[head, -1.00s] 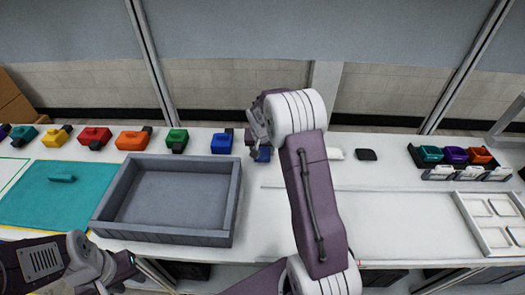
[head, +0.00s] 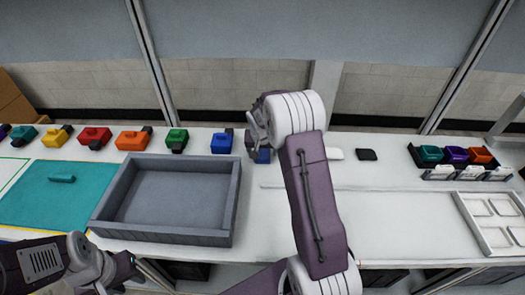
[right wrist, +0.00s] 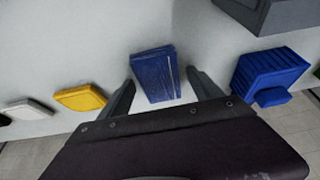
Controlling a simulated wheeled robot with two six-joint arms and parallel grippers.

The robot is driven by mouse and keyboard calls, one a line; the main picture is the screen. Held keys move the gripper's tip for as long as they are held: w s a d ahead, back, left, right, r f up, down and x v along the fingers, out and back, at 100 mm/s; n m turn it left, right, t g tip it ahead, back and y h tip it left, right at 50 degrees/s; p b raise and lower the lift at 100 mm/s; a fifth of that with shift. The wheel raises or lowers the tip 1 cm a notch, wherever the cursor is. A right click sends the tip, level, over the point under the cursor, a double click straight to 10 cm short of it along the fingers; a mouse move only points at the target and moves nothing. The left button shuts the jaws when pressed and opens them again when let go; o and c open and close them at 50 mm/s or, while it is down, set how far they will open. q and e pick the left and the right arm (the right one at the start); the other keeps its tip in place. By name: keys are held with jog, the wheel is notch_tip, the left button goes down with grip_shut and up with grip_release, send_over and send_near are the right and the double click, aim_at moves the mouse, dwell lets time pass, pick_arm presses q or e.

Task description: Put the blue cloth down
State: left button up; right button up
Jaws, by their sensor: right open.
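The blue cloth (right wrist: 155,75) is a folded, flat-looking bundle on the white table in the right wrist view. A bit of it shows in the head view (head: 264,156), mostly hidden by my right gripper (head: 257,140). In the right wrist view my right gripper (right wrist: 160,80) is open, with one finger on each side of the cloth. Clear gaps show between the fingers and the cloth. My left gripper (head: 128,267) is at the lower left, in front of the grey tray; its jaws are not clear.
A blue block (head: 222,142) stands left of the cloth. Yellow (right wrist: 80,98) and white (right wrist: 28,108) flat pieces lie on its other side. The empty grey tray (head: 238,200) and teal mat (head: 40,195) are at left.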

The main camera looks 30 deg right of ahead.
jog(key=shift+s+f, duration=0.1)
jog(key=shift+r+p, duration=0.3)
jog(key=shift+r, duration=0.15)
jog(key=v, duration=1.1)
jog(key=shift+r+p, duration=0.3)
